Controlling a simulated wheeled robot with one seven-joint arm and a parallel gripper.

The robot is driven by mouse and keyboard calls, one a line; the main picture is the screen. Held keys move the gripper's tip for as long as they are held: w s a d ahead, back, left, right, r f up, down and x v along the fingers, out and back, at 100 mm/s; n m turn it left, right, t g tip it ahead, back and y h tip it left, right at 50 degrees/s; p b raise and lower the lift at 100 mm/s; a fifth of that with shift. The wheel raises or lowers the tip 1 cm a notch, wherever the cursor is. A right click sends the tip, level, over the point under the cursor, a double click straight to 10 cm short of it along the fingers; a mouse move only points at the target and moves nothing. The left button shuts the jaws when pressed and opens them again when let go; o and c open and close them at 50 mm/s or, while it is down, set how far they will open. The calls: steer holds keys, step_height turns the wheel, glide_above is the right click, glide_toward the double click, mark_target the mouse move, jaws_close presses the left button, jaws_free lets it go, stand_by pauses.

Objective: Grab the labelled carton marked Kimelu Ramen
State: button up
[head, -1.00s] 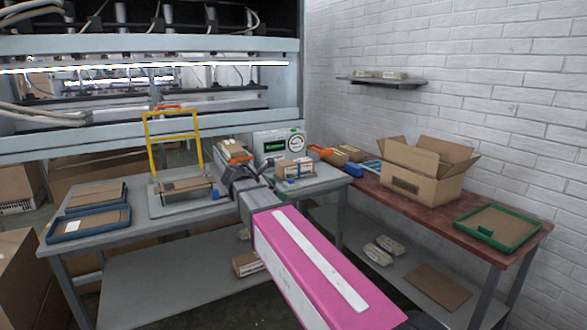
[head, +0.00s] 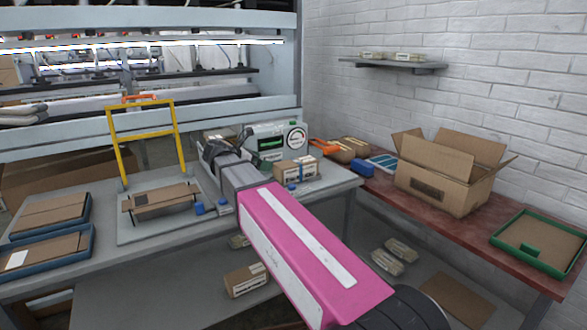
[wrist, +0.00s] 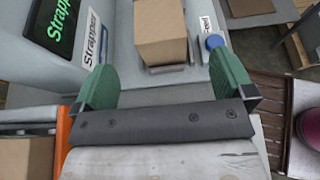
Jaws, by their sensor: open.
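No carton's label is legible enough to read Kimelu Ramen. In the head view, one brown carton with a pale label (head: 297,169) sits on the grey table, right of my gripper and in front of the strapping machine (head: 277,143). Another labelled carton (head: 246,280) lies on the lower shelf. In the wrist view, a brown carton (wrist: 161,32) stands beyond and between my green fingers, apart from them; its label is not seen. My gripper (wrist: 160,64) is open and empty. In the head view its fingers are largely hidden behind my wrist.
A yellow frame (head: 148,145) stands over a flat carton left of my gripper. Blue trays (head: 50,245) are at the far left. An open box (head: 445,180) and a green tray (head: 540,245) stand on the red table. A blue knob (wrist: 214,42) is close to the right finger.

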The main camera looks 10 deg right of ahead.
mark_target(280, 165)
steer(key=x, duration=1)
steer(key=shift+w+d+f, duration=0.15)
steer(key=shift+d+f, duration=0.05)
steer(key=shift+f, duration=0.15)
steer(key=c, duration=1.2)
steer(key=shift+o, duration=0.3)
steer(key=shift+r, duration=0.1)
